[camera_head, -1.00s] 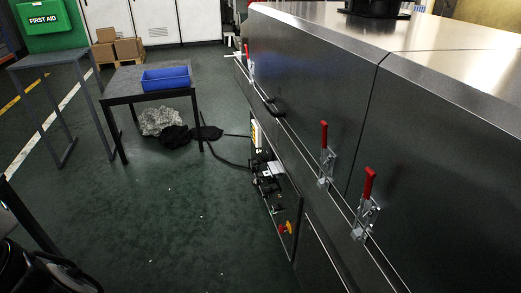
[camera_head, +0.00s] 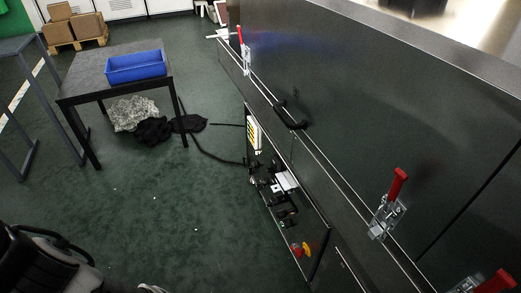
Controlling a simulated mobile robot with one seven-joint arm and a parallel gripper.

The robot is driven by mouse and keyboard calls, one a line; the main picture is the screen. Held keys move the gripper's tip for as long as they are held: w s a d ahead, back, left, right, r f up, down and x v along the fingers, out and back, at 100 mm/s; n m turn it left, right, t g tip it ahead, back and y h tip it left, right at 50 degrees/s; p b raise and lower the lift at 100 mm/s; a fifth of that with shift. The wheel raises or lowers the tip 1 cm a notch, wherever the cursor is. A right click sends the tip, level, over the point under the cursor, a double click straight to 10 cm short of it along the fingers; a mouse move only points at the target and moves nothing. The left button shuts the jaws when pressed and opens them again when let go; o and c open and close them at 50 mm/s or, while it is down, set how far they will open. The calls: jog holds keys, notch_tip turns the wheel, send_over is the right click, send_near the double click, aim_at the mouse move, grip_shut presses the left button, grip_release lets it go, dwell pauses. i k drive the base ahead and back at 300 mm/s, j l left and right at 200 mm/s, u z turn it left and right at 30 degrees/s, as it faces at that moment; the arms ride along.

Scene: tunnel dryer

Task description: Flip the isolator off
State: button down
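A red and yellow rotary switch (camera_head: 306,249), which looks like the isolator, sits low on the right end of an open panel (camera_head: 316,232) in the dryer's side. It is seen at a steep angle and is small, so its handle position cannot be told. A dark part of my own arm shows at the bottom left corner. My gripper's fingertips are not in view, and nothing of mine touches the switch.
The steel dryer (camera_head: 350,100) fills the right, with red-handled clamps (camera_head: 391,200) and a black handle (camera_head: 289,115) sticking out. A table (camera_head: 85,84) with a blue bin (camera_head: 136,67) stands left. Black cloth and cable (camera_head: 165,130) lie on the floor. The green floor (camera_head: 170,220) before the panel is mostly clear.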

aim_at(269, 170)
jog(key=i+j, duration=0.35)
jog(key=i, duration=0.15)
jog(key=i+j+z, duration=0.1)
jog(key=i+j, duration=0.25)
jog(key=i, duration=0.2)
